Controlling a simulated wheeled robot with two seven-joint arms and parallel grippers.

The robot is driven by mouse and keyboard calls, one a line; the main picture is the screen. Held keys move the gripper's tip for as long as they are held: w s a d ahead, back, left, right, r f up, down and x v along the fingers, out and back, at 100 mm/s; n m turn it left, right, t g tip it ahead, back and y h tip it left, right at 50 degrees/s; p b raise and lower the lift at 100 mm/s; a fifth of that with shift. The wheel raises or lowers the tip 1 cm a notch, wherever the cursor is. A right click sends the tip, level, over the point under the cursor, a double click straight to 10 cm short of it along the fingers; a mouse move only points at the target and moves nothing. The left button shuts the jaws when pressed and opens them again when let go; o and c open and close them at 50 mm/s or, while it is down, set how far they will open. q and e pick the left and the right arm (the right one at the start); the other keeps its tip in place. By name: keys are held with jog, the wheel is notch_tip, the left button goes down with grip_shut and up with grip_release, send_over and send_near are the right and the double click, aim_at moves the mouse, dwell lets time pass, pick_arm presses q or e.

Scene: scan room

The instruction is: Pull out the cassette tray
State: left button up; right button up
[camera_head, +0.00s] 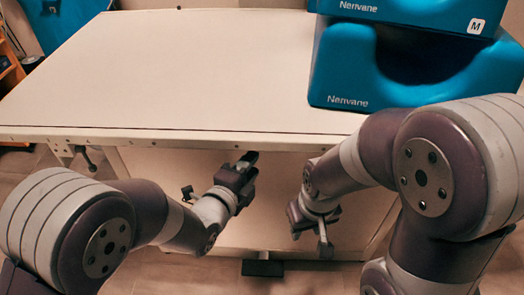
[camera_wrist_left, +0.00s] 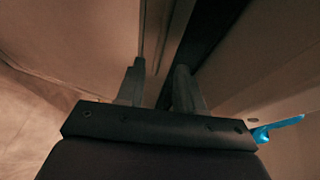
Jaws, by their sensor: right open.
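The white scan table (camera_head: 170,70) fills the middle of the head view. My left gripper (camera_head: 249,160) is at its front edge, with its fingers pointing at the dark gap under the tabletop. In the left wrist view the two fingers (camera_wrist_left: 158,88) stand apart, with a pale bar (camera_wrist_left: 168,50) running between or just beyond them. I cannot tell whether they press on it. The cassette tray cannot be clearly made out; the tabletop edge and my gripper hide much of that gap. My right gripper (camera_head: 325,243) is open, low in front of the table's front panel.
Blue boxes (camera_head: 345,65) marked Nenvane are stacked on the table's right end. A dark lever (camera_head: 87,160) hangs under the left front edge. A black pedal (camera_head: 262,268) is on the floor below. A blue piece (camera_wrist_left: 278,128) shows at right in the wrist view.

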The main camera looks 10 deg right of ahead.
pick_arm(q)
jog(key=b+x, duration=0.1)
jog(key=x, duration=0.6)
jog(key=shift+w, duration=0.2)
grip_shut()
dwell(1.0)
